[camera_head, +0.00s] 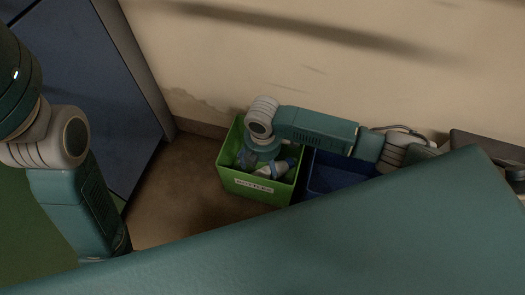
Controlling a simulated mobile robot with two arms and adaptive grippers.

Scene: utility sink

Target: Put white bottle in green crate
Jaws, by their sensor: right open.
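The green crate (236,182) with a white front label stands on the brown floor by the wall. My right arm reaches over it from the right, and my right gripper (247,158) points down inside it. The wrist hides much of the gripper, which is open. A whitish bottle (272,170) with blue parts lies tilted in the crate, close to the right of the gripper. I cannot tell whether they touch. My left arm comes in at the left, and its gripper is not in view.
A dark blue crate (328,172) stands directly right of the green one, partly under my right arm. A blue-grey cabinet (85,85) is at the left. Bare floor (182,190) lies between the cabinet and the green crate. The beige wall is close behind.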

